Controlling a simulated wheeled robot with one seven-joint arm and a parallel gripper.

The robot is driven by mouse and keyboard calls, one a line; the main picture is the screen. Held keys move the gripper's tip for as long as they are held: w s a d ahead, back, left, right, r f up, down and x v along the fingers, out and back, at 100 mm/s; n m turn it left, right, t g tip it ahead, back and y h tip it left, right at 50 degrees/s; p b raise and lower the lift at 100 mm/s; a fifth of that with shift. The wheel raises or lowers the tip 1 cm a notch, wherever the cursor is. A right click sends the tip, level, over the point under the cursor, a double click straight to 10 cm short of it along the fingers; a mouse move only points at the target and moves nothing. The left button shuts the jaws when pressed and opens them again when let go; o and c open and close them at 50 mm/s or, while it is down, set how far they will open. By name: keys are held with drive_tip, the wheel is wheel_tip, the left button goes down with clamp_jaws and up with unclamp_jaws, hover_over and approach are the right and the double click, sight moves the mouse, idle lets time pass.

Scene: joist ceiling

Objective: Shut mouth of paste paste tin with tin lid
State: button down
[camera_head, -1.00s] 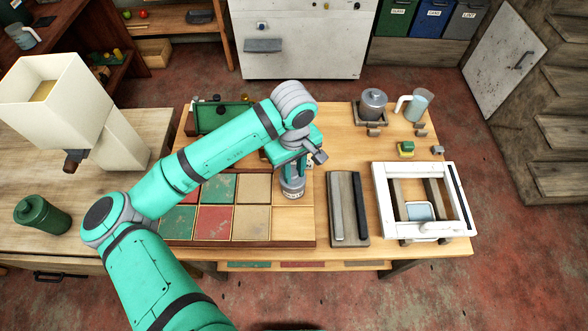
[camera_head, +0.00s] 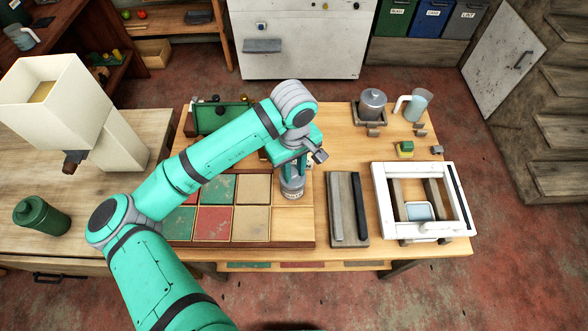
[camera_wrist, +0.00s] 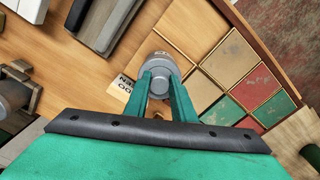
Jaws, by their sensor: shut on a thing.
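The paste tin (camera_head: 292,192) is a small grey cylinder with lettering low on its side. It stands upright on the table, at the right edge of the coloured tile panel. My gripper (camera_head: 292,171) points down at its top. In the wrist view, my gripper's fingers (camera_wrist: 160,82) are shut on a round grey piece, seemingly the tin lid (camera_wrist: 160,64), at the tin's mouth. The fingers and arm partly hide it. I cannot tell whether the lid is fully seated on the tin.
The tile panel (camera_head: 222,241) lies left of the tin. A grey tray with dark bars (camera_head: 334,215) and a white frame (camera_head: 462,206) lie to the right. A grey pot (camera_head: 373,103) and a pitcher (camera_head: 417,106) stand at the back right. Bare wood lies between.

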drive_tip(key=shift+f, duration=1.05)
drive_tip(key=c, duration=1.4)
unclamp_jaws()
wheel_tip(320, 180, up, 15)
drive_tip(key=shift+f, duration=0.1)
